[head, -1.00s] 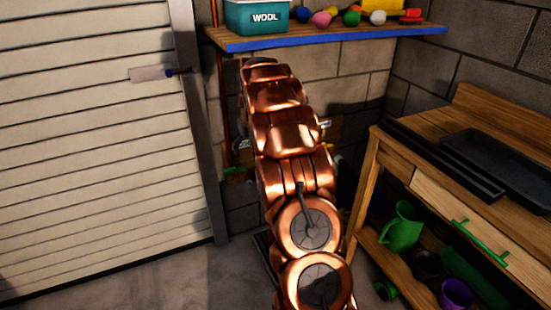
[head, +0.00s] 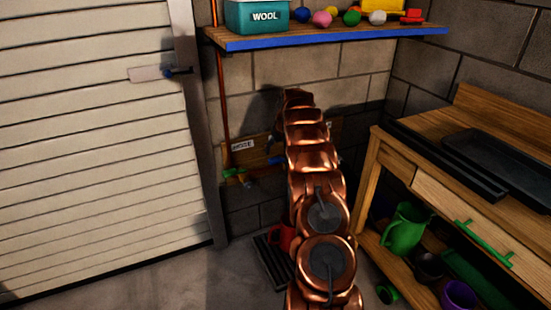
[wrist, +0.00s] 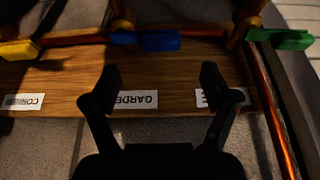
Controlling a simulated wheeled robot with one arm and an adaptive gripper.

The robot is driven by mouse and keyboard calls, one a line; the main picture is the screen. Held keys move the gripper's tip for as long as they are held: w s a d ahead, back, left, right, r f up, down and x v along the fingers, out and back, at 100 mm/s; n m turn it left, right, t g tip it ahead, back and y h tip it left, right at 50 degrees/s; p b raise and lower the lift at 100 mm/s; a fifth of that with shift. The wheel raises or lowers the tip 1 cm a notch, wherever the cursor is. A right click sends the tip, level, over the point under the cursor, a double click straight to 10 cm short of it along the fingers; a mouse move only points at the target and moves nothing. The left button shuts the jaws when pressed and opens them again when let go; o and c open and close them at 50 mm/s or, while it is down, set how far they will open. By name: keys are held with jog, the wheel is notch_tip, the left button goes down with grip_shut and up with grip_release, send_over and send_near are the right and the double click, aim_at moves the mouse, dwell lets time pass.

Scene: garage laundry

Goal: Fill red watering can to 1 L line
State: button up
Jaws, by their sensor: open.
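The red watering can (head: 284,238) stands low by the wall on a dark grate, partly hidden behind my copper arm. A wooden board on the wall (head: 265,150) carries taps with coloured levers: a green lever (head: 232,173) at the left and a blue one (head: 275,161) beside my arm. In the wrist view, the board shows a yellow lever (wrist: 18,50), a blue lever (wrist: 147,41) and a green lever (wrist: 280,39). My gripper (wrist: 160,82) is open and empty in front of the board, with the blue lever beyond its fingertips. The can's 1 L line is not visible.
A blue-edged shelf (head: 330,39) above holds a teal WOOL box (head: 257,16) and coloured balls. A wooden workbench (head: 425,165) stands at the right, with a green jug (head: 404,229) underneath. The shutter door (head: 90,150) is at the left. Floor before it is clear.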

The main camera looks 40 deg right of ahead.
aim_at(275, 158)
jog(key=shift+b+x, duration=0.3)
jog(key=shift+x, duration=3)
jog(key=c, duration=1.6)
grip_shut()
